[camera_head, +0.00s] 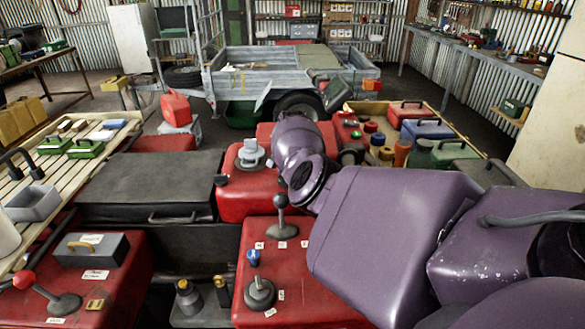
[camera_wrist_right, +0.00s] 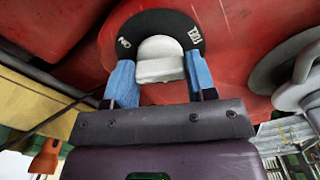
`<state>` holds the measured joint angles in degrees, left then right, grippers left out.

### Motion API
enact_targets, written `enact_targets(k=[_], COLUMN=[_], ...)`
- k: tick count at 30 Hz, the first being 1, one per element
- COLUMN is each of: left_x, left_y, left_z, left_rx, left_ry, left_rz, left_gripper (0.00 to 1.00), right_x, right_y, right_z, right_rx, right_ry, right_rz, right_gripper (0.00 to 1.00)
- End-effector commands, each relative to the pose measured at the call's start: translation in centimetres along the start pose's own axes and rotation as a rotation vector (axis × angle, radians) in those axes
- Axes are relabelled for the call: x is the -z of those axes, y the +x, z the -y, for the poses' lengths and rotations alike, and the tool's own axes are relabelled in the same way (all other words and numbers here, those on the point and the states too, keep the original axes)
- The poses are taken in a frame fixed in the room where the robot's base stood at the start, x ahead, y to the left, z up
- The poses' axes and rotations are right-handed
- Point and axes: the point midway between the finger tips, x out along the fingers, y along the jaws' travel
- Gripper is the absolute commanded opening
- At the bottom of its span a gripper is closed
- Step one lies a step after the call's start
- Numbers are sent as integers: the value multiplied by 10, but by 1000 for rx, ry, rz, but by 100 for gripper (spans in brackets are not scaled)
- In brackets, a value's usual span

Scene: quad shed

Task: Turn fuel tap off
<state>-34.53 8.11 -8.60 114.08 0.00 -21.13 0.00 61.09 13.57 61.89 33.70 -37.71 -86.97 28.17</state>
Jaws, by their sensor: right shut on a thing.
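The fuel tap (camera_wrist_right: 160,48) has a pale grey knob on a black round plate (camera_wrist_right: 180,20), set in a red panel in the right wrist view. White lettering marks the plate on both sides of the knob; it looks like ON at left and RES at right. The knob's flat grip points down the picture, between the blue fingers of my right gripper (camera_wrist_right: 160,78), which are shut on it. In the head view my purple right arm covers the tap and the right gripper. My left gripper is not in view.
In the right wrist view another grey round fitting (camera_wrist_right: 290,80) stands close right of the fingers. In the head view, a black-knobbed lever (camera_head: 281,215), a grey filler cap (camera_head: 251,154) and a dark seat (camera_head: 150,185) are near. A trailer (camera_head: 255,82) stands behind.

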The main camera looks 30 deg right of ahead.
Motion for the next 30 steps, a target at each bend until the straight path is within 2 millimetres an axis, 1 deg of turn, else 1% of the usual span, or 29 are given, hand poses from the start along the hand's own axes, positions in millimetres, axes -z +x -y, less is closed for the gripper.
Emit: enact_targets(k=[3, 12, 26, 27, 29, 30], left_x=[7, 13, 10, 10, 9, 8], left_y=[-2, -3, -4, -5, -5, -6], left_z=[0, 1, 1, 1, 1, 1], left_rx=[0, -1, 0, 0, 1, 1], left_ry=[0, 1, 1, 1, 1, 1], left_rz=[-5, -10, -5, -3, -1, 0], left_gripper=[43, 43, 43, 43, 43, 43], right_x=[1, 1, 1, 1, 1, 1], right_y=[-2, -1, -1, -1, -1, -1], right_z=[-1, 0, 0, 0, 0, 0], right_rx=[-3, -1, 1, 1, 1, 1], right_ry=[-65, -160, -172, -172, -172, -172], right_rz=[-1, -2, -3, -4, -3, -3], right_gripper=[27, 27, 27, 54, 63, 69])
